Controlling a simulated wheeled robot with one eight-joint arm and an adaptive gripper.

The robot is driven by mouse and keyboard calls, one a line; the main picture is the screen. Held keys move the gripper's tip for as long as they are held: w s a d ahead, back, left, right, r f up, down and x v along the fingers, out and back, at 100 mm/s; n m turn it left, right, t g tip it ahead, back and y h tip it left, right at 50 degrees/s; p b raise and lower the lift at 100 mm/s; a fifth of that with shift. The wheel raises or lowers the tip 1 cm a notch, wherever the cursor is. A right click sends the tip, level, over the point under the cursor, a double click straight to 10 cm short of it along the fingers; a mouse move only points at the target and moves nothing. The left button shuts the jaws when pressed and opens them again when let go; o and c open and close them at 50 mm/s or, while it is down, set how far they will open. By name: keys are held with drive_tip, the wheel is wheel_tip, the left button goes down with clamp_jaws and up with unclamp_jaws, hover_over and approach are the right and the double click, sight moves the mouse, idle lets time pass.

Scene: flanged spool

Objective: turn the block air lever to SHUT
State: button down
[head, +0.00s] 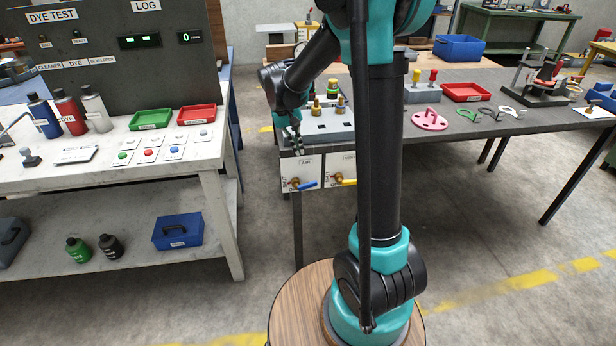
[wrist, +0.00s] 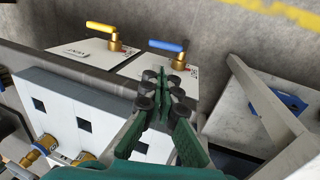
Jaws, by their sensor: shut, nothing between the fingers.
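The block air lever (head: 306,185) is a blue handle on a brass valve, on the white panel marked AIR (head: 303,163) at the front of the dark bench. It points right, roughly level. SHUT is written upright left of the valve; the lower wording is too small to read surely. In the wrist view the blue lever (wrist: 165,45) lies beyond my fingertips, pointing left from its brass stem. My gripper (head: 295,145) hangs above the AIR panel at the bench edge. In the wrist view my gripper (wrist: 165,92) is shut and empty, apart from the lever.
A yellow lever (head: 346,181) sits on the neighbouring panel, right of the blue one; it also shows in the wrist view (wrist: 101,27). A grey block with brass fittings (head: 320,124) stands on the bench above. A white table (head: 215,185) stands left, across a gap.

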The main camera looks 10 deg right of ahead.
sight(311, 182)
drive_tip(key=x, duration=1.3)
drive_tip(key=shift+d, duration=0.1)
drive_tip(key=shift+d, duration=0.1)
drive_tip(key=shift+d+f+y, duration=0.35)
drive_tip(key=shift+d+y, duration=0.05)
drive_tip(key=shift+d, duration=0.05)
drive_tip(key=shift+d+f+y, duration=0.15)
drive_tip(key=shift+f+y, duration=0.1)
drive_tip(key=shift+y, duration=0.95)
